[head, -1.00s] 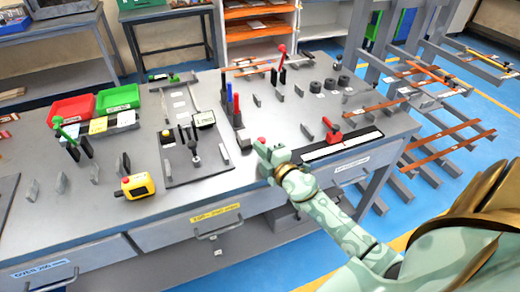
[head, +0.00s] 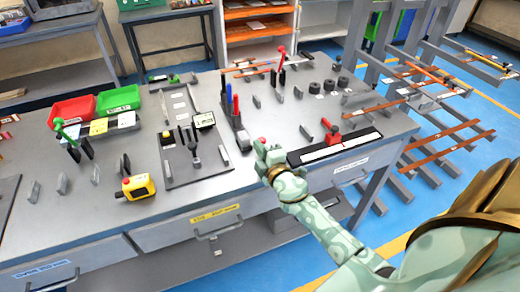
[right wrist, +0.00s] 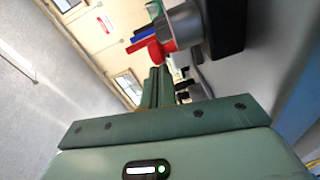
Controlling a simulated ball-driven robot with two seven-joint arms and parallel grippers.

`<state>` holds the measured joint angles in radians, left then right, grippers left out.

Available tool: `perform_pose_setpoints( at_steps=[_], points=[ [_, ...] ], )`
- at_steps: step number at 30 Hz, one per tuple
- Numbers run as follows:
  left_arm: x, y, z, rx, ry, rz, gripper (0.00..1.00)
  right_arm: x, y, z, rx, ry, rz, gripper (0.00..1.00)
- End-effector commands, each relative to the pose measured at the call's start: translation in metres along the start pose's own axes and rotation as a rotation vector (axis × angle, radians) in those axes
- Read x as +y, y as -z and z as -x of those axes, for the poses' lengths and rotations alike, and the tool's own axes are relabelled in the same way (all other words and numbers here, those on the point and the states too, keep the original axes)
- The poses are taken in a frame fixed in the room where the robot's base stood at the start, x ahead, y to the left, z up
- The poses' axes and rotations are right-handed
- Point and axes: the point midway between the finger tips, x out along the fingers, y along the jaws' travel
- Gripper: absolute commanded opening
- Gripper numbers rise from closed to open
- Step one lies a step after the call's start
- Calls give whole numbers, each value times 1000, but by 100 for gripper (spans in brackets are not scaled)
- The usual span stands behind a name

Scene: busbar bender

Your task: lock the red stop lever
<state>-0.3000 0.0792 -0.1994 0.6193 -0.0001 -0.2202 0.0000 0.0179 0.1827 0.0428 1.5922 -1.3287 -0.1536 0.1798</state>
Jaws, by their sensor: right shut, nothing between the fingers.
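The red lever (head: 331,132) stands on a black rail with a white scale strip (head: 340,148) at the right front of the bench. Its handle leans up to the left. My right gripper (head: 263,150) is at the left of this rail, apart from the lever. In the right wrist view its two green fingers (right wrist: 158,85) are together and empty. Just beyond their tips is a red-topped grey cylinder (right wrist: 181,27) beside a black block (right wrist: 226,25); I cannot tell whether it touches the fingers. My left gripper is not in view.
Blue and red upright handles (head: 233,108) stand behind my right gripper. Another red-handled lever (head: 281,62) is farther back. A yellow button box (head: 137,187) and red (head: 72,110) and green (head: 118,100) trays are at the left. Several dark round pieces stand behind the rail.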

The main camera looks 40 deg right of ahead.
Motion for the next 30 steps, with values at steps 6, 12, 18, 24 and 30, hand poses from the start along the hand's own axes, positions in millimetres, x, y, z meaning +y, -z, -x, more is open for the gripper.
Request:
perform_pose_setpoints(
  at_steps=[6,12,18,24,30],
  points=[
    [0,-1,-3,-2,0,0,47,-1,-2,-6,-118,-17,-9,0],
    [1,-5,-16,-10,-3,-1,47,-2,-7,-13,-263,-39,-15,0],
    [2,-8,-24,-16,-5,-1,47,0,-13,-17,-367,-56,-14,0],
    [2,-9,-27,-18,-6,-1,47,2,-16,-20,-363,-56,-14,0],
    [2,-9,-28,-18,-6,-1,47,3,-17,-21,-361,-57,-14,0]
  ],
)
